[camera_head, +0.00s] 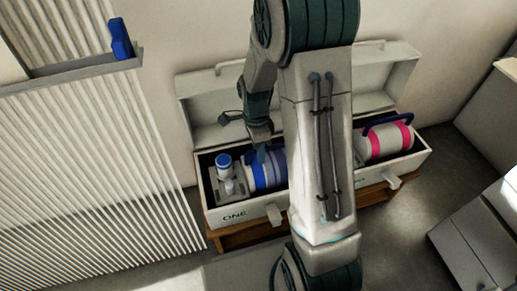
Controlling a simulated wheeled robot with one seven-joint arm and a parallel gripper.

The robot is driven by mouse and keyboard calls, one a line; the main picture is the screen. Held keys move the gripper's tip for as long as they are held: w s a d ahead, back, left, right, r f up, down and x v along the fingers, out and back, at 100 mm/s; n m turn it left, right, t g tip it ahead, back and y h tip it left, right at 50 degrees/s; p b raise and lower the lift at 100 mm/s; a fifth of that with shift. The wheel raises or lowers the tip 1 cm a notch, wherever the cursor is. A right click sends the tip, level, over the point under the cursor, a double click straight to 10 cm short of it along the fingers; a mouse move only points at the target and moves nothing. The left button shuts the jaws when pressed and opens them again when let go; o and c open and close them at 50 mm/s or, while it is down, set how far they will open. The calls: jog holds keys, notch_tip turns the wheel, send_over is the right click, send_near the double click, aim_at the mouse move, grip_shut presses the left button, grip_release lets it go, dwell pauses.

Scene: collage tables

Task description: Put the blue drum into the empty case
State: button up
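The blue drum (264,174), white with blue bands, lies on its side in the left part of an open white case (245,214) marked "ONE". My gripper (260,150) points down at the top of this drum. Its fingers are small and dark here, so I cannot tell whether they are open or shut, or touch the drum. My arm hides the drum's right side and the middle of the case row. A pink-banded white drum (384,142) with a dark blue handle lies in the right part. I see no empty case; what stands behind my arm is hidden.
A small blue-and-white item (225,166) stands left of the blue drum. The raised lid (205,92) stands behind, near the wall. The case rests on a wooden stand (240,238). A ribbed panel (95,170) is at left, and grey blocks (485,225) are at right.

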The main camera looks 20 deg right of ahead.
notch_tip(320, 180, up, 12)
jog(key=w+p, duration=0.2)
jog(key=p, duration=0.4)
jog(key=s+r+n+t, duration=0.1)
jog(key=s+r+n, duration=0.3)
jog(key=s+n, duration=0.4)
jog(key=s+r+n+t, duration=0.2)
jog(key=s+r+n, duration=0.2)
jog(key=s+n, duration=0.3)
jog(key=n, duration=0.3)
jog(key=shift+s+a+r+b, duration=0.2)
jog(key=shift+s+a+b, duration=0.05)
jog(key=shift+s+b, duration=0.1)
